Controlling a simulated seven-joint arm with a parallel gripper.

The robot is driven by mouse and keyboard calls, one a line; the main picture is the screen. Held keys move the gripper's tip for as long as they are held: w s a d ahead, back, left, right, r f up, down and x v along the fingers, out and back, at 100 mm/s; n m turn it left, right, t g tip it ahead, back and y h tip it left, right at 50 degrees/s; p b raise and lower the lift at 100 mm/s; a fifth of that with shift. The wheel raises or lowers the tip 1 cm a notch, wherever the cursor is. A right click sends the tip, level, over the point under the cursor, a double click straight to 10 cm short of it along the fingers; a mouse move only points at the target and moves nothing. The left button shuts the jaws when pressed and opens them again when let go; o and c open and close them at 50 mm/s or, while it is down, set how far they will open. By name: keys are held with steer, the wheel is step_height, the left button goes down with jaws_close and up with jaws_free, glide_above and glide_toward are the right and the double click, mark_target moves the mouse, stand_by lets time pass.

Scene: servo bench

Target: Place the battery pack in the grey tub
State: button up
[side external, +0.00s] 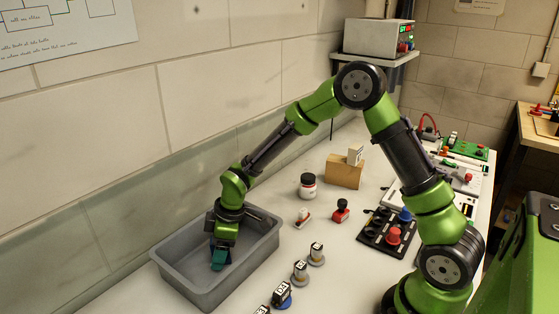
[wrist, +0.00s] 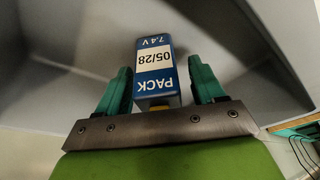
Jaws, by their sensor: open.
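The grey tub (side external: 178,284) stands on the bench against the wall. My gripper (side external: 219,260) reaches down inside it, its teal fingers low between the tub walls. In the wrist view the battery pack (wrist: 155,68), blue and white with "PACK 7.4 V" and "05/28" lettering, lies between the two fingers of my gripper (wrist: 161,88). The fingers are open, with a narrow gap showing on each side of the pack. The tub's grey inside (wrist: 85,50) surrounds it. The pack cannot be made out in the side view, and its contact with the floor is not clear.
Several small labelled units (side external: 300,272) stand right of the tub. A white bottle (side external: 308,186), a red stamp (side external: 341,210), a tan block (side external: 344,172) and a black knob tray (side external: 373,240) stand farther right. Tub walls rise closely around my gripper.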

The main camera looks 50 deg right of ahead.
steer(key=v, duration=1.2)
steer(key=s+d+r+m+t, duration=0.2)
steer(key=s+r+m, duration=0.3)
steer(key=s, duration=0.4)
steer(key=s+d+r+m+t, duration=0.2)
steer(key=s+r+m, duration=0.4)
steer(key=s+m, duration=0.2)
steer(key=shift+s+d+r+t, duration=0.2)
steer(key=shift+s+d+t, duration=0.15)
steer(key=shift+s, duration=0.85)
